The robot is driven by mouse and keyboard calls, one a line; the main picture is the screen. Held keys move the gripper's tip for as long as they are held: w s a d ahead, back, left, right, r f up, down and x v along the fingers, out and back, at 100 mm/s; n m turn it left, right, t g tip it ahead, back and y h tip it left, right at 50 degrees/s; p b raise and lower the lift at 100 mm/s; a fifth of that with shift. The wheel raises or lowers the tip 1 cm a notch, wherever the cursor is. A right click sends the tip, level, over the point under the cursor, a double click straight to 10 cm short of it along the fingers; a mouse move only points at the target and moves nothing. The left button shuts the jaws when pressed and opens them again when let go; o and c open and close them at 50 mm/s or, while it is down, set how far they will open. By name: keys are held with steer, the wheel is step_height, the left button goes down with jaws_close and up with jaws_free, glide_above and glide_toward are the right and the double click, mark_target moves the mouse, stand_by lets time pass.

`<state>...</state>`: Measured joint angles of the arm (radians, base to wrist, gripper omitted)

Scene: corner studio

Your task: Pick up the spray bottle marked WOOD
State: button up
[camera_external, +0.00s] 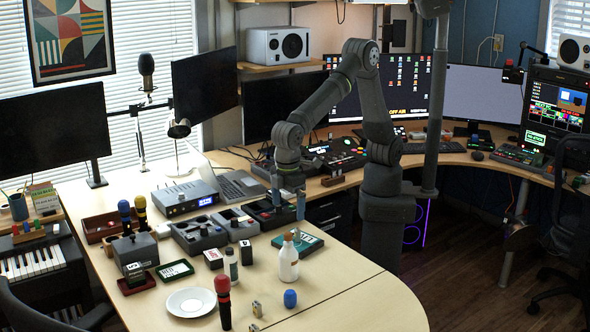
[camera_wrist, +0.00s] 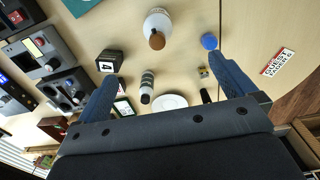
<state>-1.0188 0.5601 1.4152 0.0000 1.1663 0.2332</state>
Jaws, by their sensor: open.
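A white bottle with a brown top (camera_external: 289,262) stands upright on the desk near its right edge. A slimmer pale bottle with a dark top (camera_external: 231,264) stands to its left. No WOOD marking is readable on either, so I cannot tell which is the spray bottle. My gripper (camera_external: 288,204) is open and empty, above the desk and behind both bottles. In the wrist view, its blue-grey fingers (camera_wrist: 165,68) are spread wide. The white bottle (camera_wrist: 157,22) shows beyond the fingertips at the top, and the slim bottle (camera_wrist: 147,86) shows between the fingers.
A blue cap-like object (camera_external: 290,298), a white plate (camera_external: 192,302) and a red-topped microphone (camera_external: 223,303) stand at the front. A green box (camera_external: 306,243) lies behind the white bottle. Grey device boxes (camera_external: 199,235) crowd the left. Desk is bare at right front.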

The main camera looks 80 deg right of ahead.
mark_target(288, 232)
steer(key=c, duration=1.1)
steer(key=d+r+m+y, duration=0.2)
steer(key=d+m, duration=0.1)
steer(key=m, duration=1)
steer(key=d+r+m+y, duration=0.2)
steer(key=d+m, duration=0.1)
steer(key=m, duration=1)
steer(key=shift+y, duration=0.3)
steer(key=x, duration=1.7)
steer(key=shift+d+f, duration=0.2)
steer(key=shift+f, duration=0.1)
